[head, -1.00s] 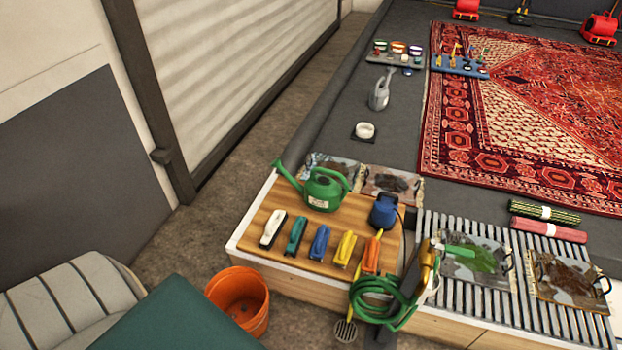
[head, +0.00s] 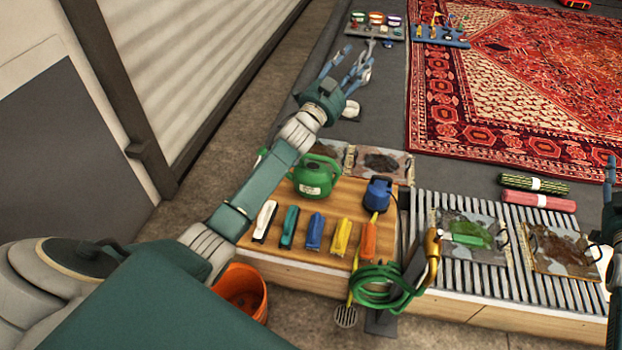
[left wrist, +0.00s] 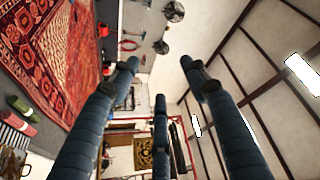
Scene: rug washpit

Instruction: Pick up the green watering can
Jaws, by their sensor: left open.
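The green watering can (head: 316,177) stands upright on the wooden bench top (head: 336,205), at its back left. My left forearm passes in front of its spout side, so most of the spout is hidden. My left gripper (head: 351,62) is beyond the can and higher in the head view, open and empty, with its fingers pointing away from me. In the left wrist view its blue fingers (left wrist: 158,85) are spread with nothing between them. My right gripper (head: 611,170) shows only partly at the right edge of the head view; its state is unclear.
Several coloured brushes (head: 314,231) lie in front of the can, and a blue container (head: 379,193) stands to its right. A coiled green hose (head: 380,290) hangs at the bench front. An orange bucket (head: 240,288) stands below.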

